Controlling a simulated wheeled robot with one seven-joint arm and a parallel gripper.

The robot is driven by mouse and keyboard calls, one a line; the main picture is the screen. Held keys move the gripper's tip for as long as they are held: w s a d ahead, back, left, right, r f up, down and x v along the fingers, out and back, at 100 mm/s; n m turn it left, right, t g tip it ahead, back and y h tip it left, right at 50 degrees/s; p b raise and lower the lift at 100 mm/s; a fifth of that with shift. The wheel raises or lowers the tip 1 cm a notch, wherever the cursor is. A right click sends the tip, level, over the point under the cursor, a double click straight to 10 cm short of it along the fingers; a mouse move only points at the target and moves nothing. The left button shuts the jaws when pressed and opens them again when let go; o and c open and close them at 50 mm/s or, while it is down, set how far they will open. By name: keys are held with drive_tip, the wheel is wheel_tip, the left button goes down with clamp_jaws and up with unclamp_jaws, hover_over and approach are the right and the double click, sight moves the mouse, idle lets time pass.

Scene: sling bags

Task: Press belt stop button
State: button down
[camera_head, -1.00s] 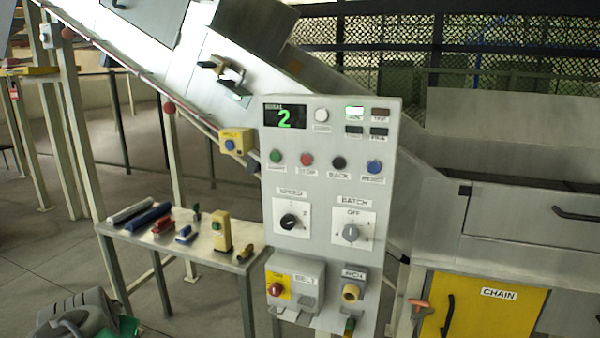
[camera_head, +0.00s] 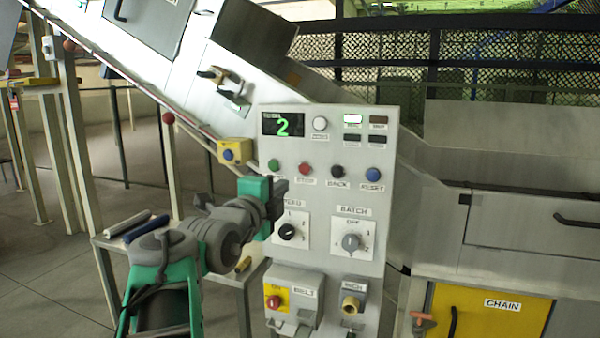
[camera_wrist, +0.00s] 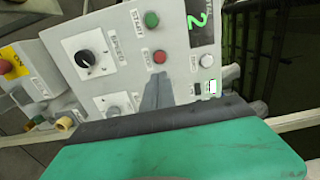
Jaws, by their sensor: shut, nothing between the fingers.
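A grey control panel (camera_head: 340,135) faces me. Its row of buttons includes a red button labelled STOP (camera_head: 304,168), also in the wrist view (camera_wrist: 160,57). Lower down, a box labelled BELT (camera_head: 305,289) carries a second red button on a yellow plate (camera_head: 273,302); this button shows at the left edge of the wrist view (camera_wrist: 5,67). My gripper (camera_head: 281,187) is shut and empty, in front of the panel's left side, below the green button. In the wrist view its fingertips (camera_wrist: 158,78) appear just below the STOP button; contact cannot be told.
A green button (camera_head: 273,165) is left of STOP, black (camera_head: 338,171) and blue (camera_head: 373,174) ones right. The speed knob (camera_head: 287,232) and batch knob (camera_head: 351,242) sit below. A side table (camera_head: 112,243) holds loose items.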

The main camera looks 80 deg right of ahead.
sight(304, 169)
drive_tip(key=d+p, duration=0.1)
drive_tip(key=d, duration=0.3)
drive_tip(key=d+p, duration=0.1)
drive_tip(key=d, duration=0.3)
drive_tip(key=s+d+p, duration=0.1)
drive_tip(key=d+p, duration=0.1)
drive_tip(key=d, duration=0.2)
drive_tip(key=shift+d, duration=0.3)
